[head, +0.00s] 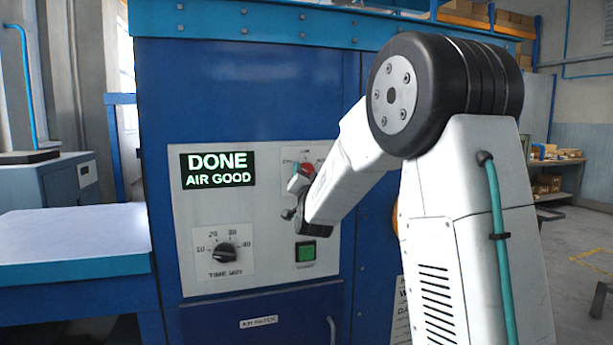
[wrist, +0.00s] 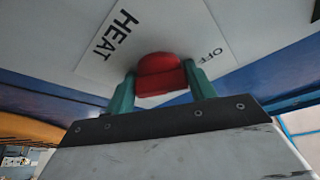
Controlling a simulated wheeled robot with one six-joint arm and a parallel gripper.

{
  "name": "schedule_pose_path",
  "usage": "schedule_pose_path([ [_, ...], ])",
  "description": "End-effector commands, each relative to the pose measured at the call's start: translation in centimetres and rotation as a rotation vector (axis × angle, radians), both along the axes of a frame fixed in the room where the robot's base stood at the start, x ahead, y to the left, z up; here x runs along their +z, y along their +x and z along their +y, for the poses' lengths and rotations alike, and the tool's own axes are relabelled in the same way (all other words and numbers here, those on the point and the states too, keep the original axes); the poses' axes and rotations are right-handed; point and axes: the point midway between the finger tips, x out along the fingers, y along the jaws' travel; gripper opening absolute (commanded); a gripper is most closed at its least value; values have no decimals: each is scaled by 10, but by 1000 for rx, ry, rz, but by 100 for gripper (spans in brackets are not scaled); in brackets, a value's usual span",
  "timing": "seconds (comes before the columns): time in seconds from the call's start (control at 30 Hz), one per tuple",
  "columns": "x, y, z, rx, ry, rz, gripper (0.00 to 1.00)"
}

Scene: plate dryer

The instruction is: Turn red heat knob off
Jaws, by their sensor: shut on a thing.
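The red heat knob (wrist: 160,76) sits on a white label plate marked HEAT and OFF in the wrist view. My gripper (wrist: 162,88) has its two green fingers on either side of the knob and is shut on it. In the head view the red knob (head: 308,169) shows only in part, behind my gripper (head: 299,184) at the upper right of the control panel. The knob's pointer setting cannot be made out.
The white control panel (head: 205,235) on the blue dryer holds a lit display (head: 217,170) reading DONE AIR GOOD, a black time knob (head: 225,252) and a green button (head: 306,251). A pale table (head: 70,240) stands at the left.

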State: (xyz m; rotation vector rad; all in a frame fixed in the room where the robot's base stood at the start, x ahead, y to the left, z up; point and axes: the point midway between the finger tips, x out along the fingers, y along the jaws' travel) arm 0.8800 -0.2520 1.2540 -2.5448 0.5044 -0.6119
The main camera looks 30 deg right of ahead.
Motion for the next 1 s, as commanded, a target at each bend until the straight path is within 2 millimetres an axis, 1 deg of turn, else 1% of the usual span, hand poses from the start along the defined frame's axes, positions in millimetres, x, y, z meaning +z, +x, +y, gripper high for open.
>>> schedule_pose_path([
  [0.23, -1, 0, 0, 1, -36, 12, 32],
  [0.6, -1, 0, 0, 1, -38, 13, 32],
  [0.63, -1, 0, 0, 0, -38, 12, 63],
  [0.67, -1, 0, 0, 0, -38, 12, 71],
  [0.7, -1, 0, 0, 1, -37, 12, 76],
  [1.0, -1, -2, 1, 0, -36, 11, 76],
])
